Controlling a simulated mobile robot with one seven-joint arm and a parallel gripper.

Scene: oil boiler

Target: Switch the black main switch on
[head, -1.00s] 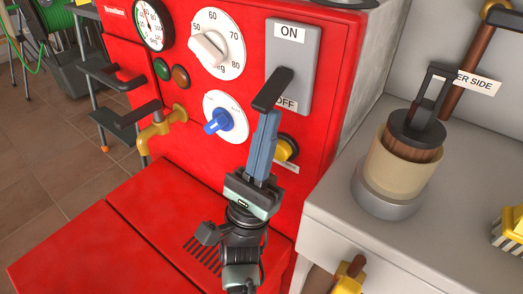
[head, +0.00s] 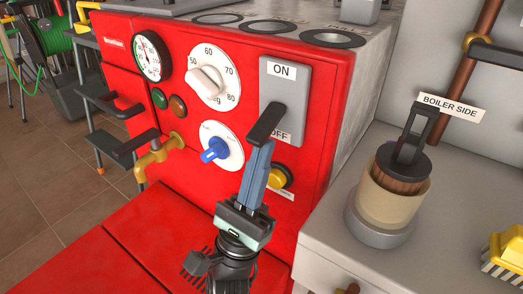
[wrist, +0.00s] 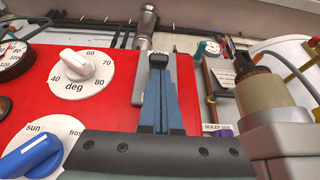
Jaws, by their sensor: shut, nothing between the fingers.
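The main switch is a grey plate (head: 289,88) on the red boiler front, marked ON at the top and OFF near the bottom. Its black lever (head: 266,123) juts out and slants down over the OFF side. My gripper (head: 262,146) is shut and empty, its blue fingers just below the lever's outer end. In the wrist view the fingers (wrist: 161,75) point at the black lever end (wrist: 158,60), which covers their tips. I cannot tell whether they touch it.
A white temperature dial (head: 209,80), a blue knob (head: 214,150) and a yellow knob (head: 280,178) surround the switch. A yellow tap (head: 160,154) sticks out at left. A lever-topped cylinder (head: 386,205) stands on the grey ledge at right.

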